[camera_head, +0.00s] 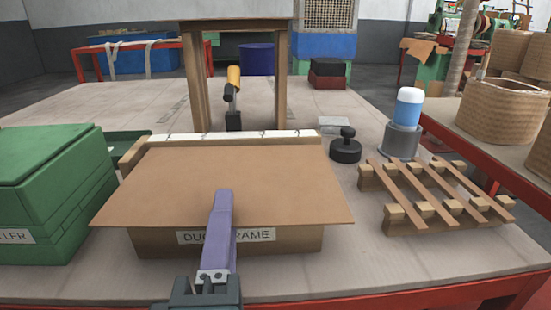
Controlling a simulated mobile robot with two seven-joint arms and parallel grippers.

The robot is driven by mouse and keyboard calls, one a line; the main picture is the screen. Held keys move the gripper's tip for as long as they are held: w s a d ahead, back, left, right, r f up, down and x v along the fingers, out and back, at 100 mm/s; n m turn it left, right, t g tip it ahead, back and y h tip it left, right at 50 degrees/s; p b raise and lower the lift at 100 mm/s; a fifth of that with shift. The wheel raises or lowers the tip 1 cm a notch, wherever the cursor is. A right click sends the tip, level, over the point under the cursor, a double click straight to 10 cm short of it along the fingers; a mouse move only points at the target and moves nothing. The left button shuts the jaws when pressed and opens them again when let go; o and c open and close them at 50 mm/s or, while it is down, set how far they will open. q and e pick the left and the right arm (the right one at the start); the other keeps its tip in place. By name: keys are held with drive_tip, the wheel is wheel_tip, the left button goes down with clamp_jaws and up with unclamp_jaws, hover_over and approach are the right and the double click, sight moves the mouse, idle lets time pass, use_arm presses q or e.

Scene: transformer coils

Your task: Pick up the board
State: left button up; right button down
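A flat brown board (150,190) lies over the top of a box-like frame labelled "DUCT FRAME" (290,241), with its front edge sticking out past the label. My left gripper (221,205) comes up from the bottom of the view at the middle of the board's front edge. One purple finger shows over the board's upper face, and a second purple part shows below the edge. Whether the fingers press on the board cannot be told. The board looks roughly level. My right gripper is not in view.
A green box (45,175) stands close on the left. A slatted wooden rack (430,195), a black knobbed weight (345,150) and a blue-topped cylinder (405,125) stand to the right. A wooden upright frame (197,80) with a yellow-handled tool (233,85) rises behind.

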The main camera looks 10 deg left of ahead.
use_arm(q)
clamp_jaws()
idle(1.2)
